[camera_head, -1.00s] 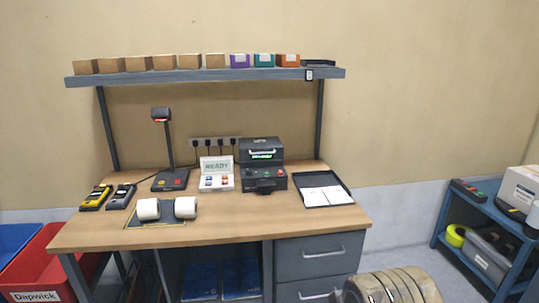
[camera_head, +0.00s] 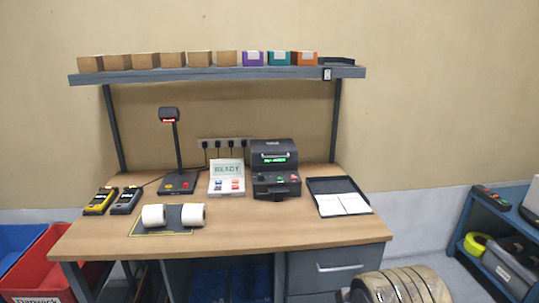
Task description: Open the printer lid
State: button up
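The printer (camera_head: 275,172) is a black box at the back right of the wooden desk. The lower front has a red button and a green button. My gripper is not in view.
A white READY panel (camera_head: 227,178) stands left of the printer, and a black clipboard tray (camera_head: 338,197) lies to its right. A scanner stand (camera_head: 177,185), two handhelds and two white rolls (camera_head: 179,215) are further left. A shelf (camera_head: 220,74) with boxes hangs above. The front desktop is clear.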

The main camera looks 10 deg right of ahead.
aim_at(270, 152)
jog(key=i, duration=1.4)
jog(key=z, duration=0.05)
